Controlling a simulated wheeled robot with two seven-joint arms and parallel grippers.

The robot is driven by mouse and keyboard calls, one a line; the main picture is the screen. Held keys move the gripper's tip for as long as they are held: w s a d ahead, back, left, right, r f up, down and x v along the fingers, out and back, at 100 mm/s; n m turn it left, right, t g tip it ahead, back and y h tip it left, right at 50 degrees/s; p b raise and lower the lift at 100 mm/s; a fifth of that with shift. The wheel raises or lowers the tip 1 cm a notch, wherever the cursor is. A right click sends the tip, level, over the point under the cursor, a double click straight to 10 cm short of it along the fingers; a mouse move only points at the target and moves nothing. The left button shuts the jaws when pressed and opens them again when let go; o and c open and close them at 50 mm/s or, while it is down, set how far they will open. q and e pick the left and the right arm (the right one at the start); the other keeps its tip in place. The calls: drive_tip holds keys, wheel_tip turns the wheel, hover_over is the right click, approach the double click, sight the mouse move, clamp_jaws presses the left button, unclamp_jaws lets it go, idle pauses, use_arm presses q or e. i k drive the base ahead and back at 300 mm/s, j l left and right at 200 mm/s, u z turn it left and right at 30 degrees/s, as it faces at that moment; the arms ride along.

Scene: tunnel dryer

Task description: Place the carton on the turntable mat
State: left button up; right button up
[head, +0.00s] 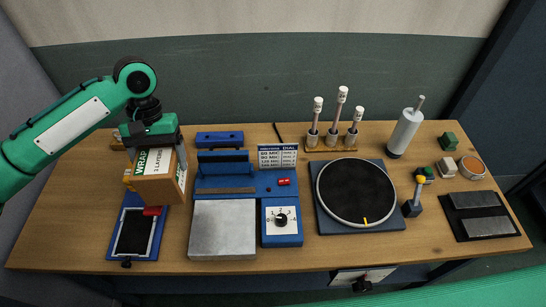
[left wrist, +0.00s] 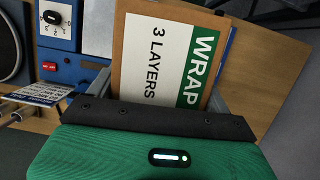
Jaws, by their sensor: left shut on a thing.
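The carton (head: 158,189) is a brown box with a white and green label reading WRAP and 3 LAYERS. My left gripper (head: 164,150) is shut on it from above, at the left of the table. The carton seems to be held above the table, over the far end of the blue framed pad; the exact gap cannot be told. In the left wrist view the carton (left wrist: 165,50) sits between the fingers, label facing the camera. The turntable mat (head: 352,190) is a black round disc with a pale rim and a yellow mark, bare, right of centre. My right gripper is not in view.
Between carton and turntable stand a blue sealer with a grey plate (head: 222,228) and a dial box (head: 282,219). Behind the turntable are several white-capped sticks in a wooden rack (head: 331,149) and a white roller (head: 404,132). A yellow-knobbed lever (head: 413,204) stands right of it.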

sight(357, 188)
drive_tip(key=i+l, duration=0.1)
drive_tip(key=l, duration=0.95)
drive_tip(key=i+l, duration=0.15)
drive_tip(key=l, duration=0.9)
drive_tip(key=i+z, duration=0.05)
